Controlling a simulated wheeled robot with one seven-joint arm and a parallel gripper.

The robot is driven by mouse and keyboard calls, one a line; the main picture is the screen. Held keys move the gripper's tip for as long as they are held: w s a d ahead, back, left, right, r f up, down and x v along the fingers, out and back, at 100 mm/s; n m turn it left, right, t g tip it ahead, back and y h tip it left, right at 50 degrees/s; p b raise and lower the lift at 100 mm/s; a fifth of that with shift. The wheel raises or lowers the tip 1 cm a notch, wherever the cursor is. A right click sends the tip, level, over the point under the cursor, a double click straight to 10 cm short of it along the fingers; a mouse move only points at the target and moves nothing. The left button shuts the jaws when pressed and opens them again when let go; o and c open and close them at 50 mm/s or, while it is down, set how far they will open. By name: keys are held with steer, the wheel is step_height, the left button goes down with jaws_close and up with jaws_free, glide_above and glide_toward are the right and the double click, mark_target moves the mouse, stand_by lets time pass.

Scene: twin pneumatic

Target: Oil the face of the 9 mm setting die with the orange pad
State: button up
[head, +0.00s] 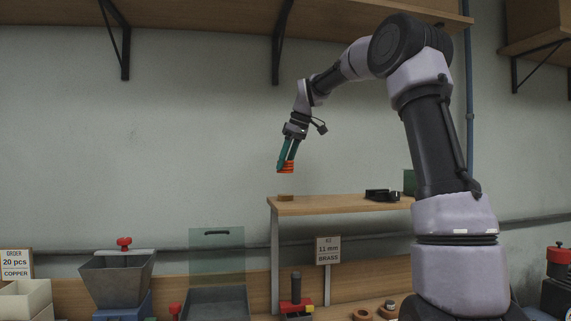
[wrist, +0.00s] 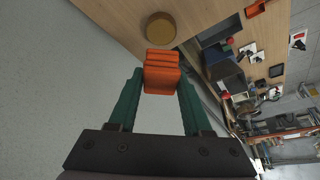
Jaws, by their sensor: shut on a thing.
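My gripper (head: 283,163) has green fingers and is shut on the orange pad (head: 289,167), a ribbed orange block. In the wrist view the orange pad (wrist: 161,75) sits between the two fingertips. The gripper holds it in the air above the left end of the raised wooden shelf. I cannot pick out the 9 mm setting die with certainty; a station below the shelf has a sign reading 11 mm BRASS (head: 328,250).
A round brown-gold disc (head: 286,198) lies on the raised shelf (head: 340,204), below the pad; it also shows in the wrist view (wrist: 160,28). A black item (head: 382,195) lies farther right. A red-based dark post tool (head: 296,300) and a grey hopper (head: 117,275) stand lower.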

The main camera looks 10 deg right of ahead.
steer(key=shift+w+f, duration=0.15)
steer(key=shift+f, duration=0.1)
glide_above(286, 195)
steer(key=shift+w+f, duration=0.2)
steer(key=shift+f, duration=1.15)
steer(key=shift+w+f, duration=0.2)
steer(key=shift+f, duration=1.15)
steer(key=shift+f, duration=0.65)
steer(key=shift+r, duration=0.15)
steer(key=shift+r, duration=3.45)
steer(key=shift+s, duration=0.1)
